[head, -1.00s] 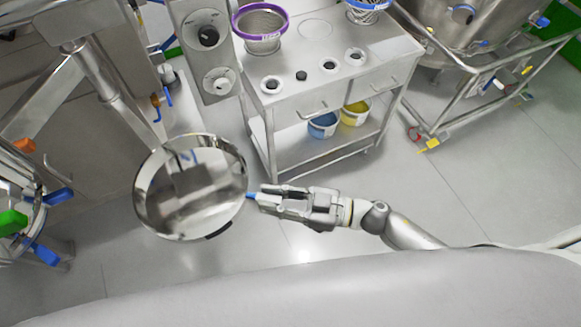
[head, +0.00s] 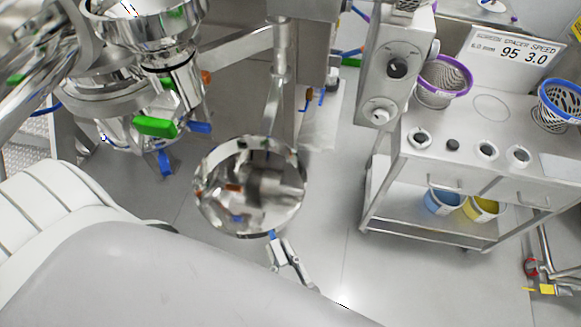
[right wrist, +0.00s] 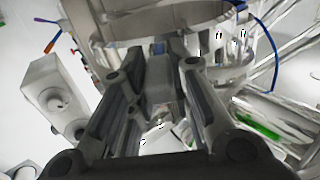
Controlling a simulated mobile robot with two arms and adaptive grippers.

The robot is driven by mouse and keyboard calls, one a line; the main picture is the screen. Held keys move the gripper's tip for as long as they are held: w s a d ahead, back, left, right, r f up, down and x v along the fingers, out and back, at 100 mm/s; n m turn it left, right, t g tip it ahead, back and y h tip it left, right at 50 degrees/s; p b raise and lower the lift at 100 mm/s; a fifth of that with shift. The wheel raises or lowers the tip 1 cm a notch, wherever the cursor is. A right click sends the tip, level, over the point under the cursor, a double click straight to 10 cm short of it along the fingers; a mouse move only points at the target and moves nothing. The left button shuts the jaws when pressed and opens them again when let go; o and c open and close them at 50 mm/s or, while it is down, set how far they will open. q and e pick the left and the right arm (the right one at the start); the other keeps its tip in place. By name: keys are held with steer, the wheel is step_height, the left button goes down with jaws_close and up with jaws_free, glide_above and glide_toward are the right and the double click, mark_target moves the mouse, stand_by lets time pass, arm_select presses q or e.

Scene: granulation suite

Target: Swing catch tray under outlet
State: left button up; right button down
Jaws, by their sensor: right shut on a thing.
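The catch tray (head: 222,222) is a round, shiny steel bowl in the middle of the head view, open side up. A steel post (head: 281,62) reaches down to its far rim. My right gripper (head: 274,240) is at the tray's near edge, shut on its blue-tipped handle (head: 272,234). In the right wrist view, the gripper's dark fingers (right wrist: 158,100) close around a grey block, with a round steel rim (right wrist: 165,28) beyond. A steel vessel with a green handle (head: 154,126) stands left of the tray; I cannot tell which part is the outlet. My left gripper is out of view.
A steel trolley (head: 455,172) stands at the right, carrying a purple-rimmed basket (head: 443,82) and a blue basket (head: 561,105). Blue and yellow buckets sit on its lower shelf. A control box with knobs (head: 396,68) stands behind. Floor between tray and trolley is clear.

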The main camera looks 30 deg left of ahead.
steer(key=c, duration=1.3)
jaws_free()
steer(key=v, duration=1.2)
